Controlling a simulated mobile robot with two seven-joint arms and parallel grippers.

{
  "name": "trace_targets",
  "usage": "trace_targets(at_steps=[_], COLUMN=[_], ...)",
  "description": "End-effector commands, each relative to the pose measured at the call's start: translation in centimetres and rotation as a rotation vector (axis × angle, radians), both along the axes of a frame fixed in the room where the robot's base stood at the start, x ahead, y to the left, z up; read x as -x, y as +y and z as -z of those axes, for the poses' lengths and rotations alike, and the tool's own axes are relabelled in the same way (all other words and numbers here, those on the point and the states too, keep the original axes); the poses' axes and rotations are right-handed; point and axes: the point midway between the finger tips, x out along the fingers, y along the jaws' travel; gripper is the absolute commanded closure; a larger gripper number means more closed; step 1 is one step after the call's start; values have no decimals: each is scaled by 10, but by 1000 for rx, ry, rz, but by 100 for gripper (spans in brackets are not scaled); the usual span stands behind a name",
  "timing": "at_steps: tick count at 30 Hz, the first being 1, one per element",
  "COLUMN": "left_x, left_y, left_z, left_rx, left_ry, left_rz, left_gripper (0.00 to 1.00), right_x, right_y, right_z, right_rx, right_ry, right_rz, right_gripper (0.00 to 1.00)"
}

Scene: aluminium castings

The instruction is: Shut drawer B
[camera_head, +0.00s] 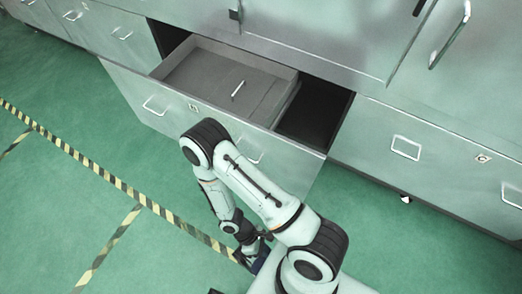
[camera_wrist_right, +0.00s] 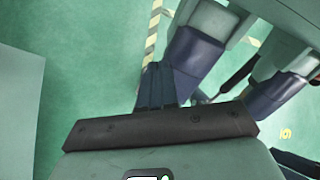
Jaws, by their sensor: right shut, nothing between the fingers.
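A wide metal drawer (camera_head: 222,124) stands pulled out from the cabinet; its marking is too small to read, so I cannot tell its letter. Its front has two handles, and a small pale rod (camera_head: 238,90) lies inside. My right arm reaches in front of the drawer and bends down. My right gripper (camera_head: 247,258) is low in front of the drawer, apart from its front and partly hidden by the arm. In the right wrist view its dark fingers (camera_wrist_right: 157,86) are together and empty. My left gripper is not seen.
A closed drawer (camera_head: 440,155) with handles is to the right. Cabinet doors with a bar handle (camera_head: 449,42) stand above. Dark cabinet openings show beside the drawer box. The green floor at left is clear, with yellow-black striped tape (camera_head: 92,166) on it.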

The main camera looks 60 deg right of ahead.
Motion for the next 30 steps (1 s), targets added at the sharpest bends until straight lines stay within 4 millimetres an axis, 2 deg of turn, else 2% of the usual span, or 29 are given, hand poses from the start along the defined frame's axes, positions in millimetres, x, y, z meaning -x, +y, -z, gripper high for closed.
trace_targets(at_steps=[1, 2, 5, 6, 8, 9, 13, 15, 18, 23, 26, 30], left_x=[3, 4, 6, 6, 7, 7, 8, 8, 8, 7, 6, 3], left_y=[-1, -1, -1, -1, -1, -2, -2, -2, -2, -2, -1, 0], left_z=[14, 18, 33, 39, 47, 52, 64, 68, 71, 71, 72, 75], left_rx=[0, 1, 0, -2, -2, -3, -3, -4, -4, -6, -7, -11], left_ry=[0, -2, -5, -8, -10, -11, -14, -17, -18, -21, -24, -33], left_rz=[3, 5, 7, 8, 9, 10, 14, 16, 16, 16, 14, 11], left_gripper=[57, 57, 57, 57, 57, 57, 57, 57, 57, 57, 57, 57], right_x=[3, 2, -19, -35, -63, -84, -145, -167, -186, -193, -193, -195], right_y=[-22, -37, -87, -105, -127, -137, -150, -148, -145, -152, -166, -195], right_z=[5, 3, -9, -17, -31, -41, -77, -93, -109, -116, -116, -115], right_rx=[50, 87, 248, 328, 458, 546, 814, 922, 1019, 1055, 1053, 1051], right_ry=[52, 85, 176, 204, 233, 247, 262, 260, 255, 256, 258, 259], right_rz=[-160, -254, -562, -679, -839, -935, -1163, -1236, -1293, -1310, -1307, -1304], right_gripper=[100, 100, 100, 100, 100, 100, 100, 100, 100, 100, 100, 100])
